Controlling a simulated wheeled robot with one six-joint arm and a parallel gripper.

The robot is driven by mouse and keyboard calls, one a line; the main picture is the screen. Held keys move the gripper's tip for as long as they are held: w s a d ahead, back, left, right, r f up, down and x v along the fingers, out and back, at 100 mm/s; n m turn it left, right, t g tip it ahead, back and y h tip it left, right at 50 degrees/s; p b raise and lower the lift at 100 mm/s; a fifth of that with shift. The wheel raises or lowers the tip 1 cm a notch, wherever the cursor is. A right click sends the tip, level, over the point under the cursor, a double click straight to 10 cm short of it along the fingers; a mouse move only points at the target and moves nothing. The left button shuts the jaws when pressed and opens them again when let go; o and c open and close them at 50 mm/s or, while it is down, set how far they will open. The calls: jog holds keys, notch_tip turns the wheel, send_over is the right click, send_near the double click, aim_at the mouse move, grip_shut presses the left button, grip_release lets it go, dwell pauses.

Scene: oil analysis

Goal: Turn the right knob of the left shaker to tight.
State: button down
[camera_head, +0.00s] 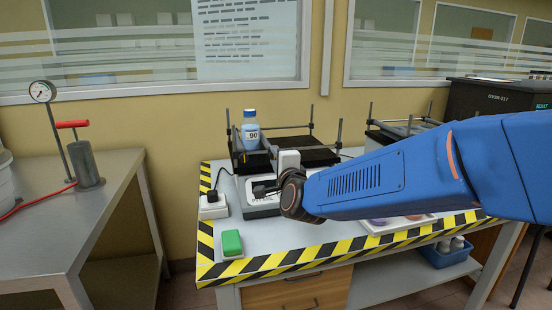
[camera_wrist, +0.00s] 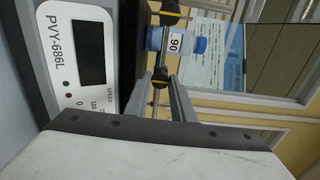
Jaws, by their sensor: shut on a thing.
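The left shaker (camera_head: 315,157) stands on the table against the wall, a dark platform with upright posts. A blue-capped bottle labelled 90 (camera_head: 250,131) stands on it at the left. In the wrist view, turned on its side, the shaker's white panel (camera_wrist: 72,20) reads PVY-686L and has a dark display. My gripper (camera_wrist: 162,86) is shut on the right knob, one finger on each side. In the head view my wrist hides the knob.
The bottle (camera_wrist: 177,42) lies just beyond the knobs in the wrist view. A second shaker (camera_head: 400,128) is at the right, partly behind my arm. A green block (camera_head: 231,243) and a white socket box (camera_head: 213,206) are on the striped table's left side.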

jog(key=shift+f, duration=0.1)
jog(key=c, duration=1.5)
grip_release()
jog(key=shift+c, duration=0.2)
jog(key=v, duration=1.7)
jog(key=shift+s, duration=0.2)
jog(key=shift+d, duration=0.1)
jog(key=s+d+f+n+g+h, duration=0.2)
jog(key=s+d+f+n+g, duration=0.4)
jog(key=s+d, duration=0.4)
jog(key=s+d+f+n+g+h, duration=0.3)
jog(key=s+d+f+n+g, duration=0.3)
jog(key=d, duration=1)
jog(key=s+f+n, duration=0.3)
jog(key=s+f, duration=0.1)
jog(key=shift+s+d+f+g, duration=0.3)
jog(key=shift+s, duration=0.1)
